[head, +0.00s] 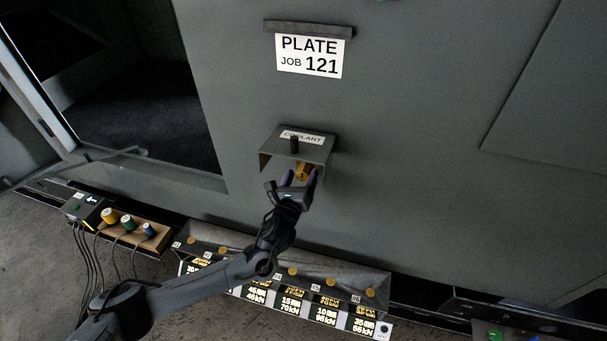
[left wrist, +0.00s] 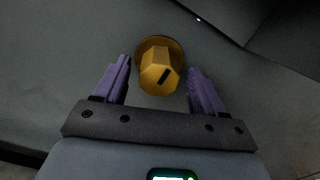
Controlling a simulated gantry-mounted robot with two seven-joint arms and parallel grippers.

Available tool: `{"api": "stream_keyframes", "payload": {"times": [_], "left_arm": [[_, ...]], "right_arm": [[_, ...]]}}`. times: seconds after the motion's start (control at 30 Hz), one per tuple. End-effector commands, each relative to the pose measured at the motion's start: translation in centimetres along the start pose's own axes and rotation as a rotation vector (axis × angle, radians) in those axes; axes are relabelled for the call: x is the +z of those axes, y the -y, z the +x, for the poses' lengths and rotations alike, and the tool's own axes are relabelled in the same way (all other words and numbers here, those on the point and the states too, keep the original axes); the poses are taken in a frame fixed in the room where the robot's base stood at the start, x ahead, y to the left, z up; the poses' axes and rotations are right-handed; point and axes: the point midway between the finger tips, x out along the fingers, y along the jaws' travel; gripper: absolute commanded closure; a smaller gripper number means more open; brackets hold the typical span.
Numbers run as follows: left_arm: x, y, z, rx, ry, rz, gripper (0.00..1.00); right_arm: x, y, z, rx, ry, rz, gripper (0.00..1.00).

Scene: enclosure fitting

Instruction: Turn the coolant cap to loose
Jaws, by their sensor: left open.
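The coolant cap (left wrist: 158,69) is a yellow faceted knob with a dark slot mark on its face, set on a round base against the grey panel. In the head view the cap (head: 303,171) sits under a grey hood (head: 318,151) with a COOLANT label (head: 301,137). My left gripper (head: 296,182) is in front of the cap at the hood's opening. In the left wrist view its two purple fingers (left wrist: 158,88) stand apart, one on each side of the cap, with gaps showing. My right gripper is in neither view.
A sign reading PLATE JOB 121 (head: 310,56) hangs above. Below is a rack (head: 341,278) with yellow knobs and lit displays; a wooden block of coloured plugs (head: 127,231) stands left. The panel to the right is clear.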

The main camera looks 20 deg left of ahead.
Motion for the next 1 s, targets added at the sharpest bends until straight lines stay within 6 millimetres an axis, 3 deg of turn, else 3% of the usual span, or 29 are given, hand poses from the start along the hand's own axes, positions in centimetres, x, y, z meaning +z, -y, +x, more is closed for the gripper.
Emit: {"api": "stream_keyframes", "payload": {"times": [0.23, 0.6, 0.93, 1.0], "left_arm": [[-0.1, 0.0, 2.2, 0.0, 0.0, 0.001, 0.3], [0.0, 0.0, 2.6, 0.0, -0.001, 0.001, 0.3], [-0.1, 0.0, 2.6, 0.0, -0.001, 0.001, 0.79], [-0.1, 0.0, 2.6, 0.0, -0.001, 0.001, 0.81]], "right_arm": [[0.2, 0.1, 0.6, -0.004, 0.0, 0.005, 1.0], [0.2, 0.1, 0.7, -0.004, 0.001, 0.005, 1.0], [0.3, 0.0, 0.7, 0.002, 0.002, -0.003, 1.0], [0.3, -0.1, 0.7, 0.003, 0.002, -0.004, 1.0]]}}
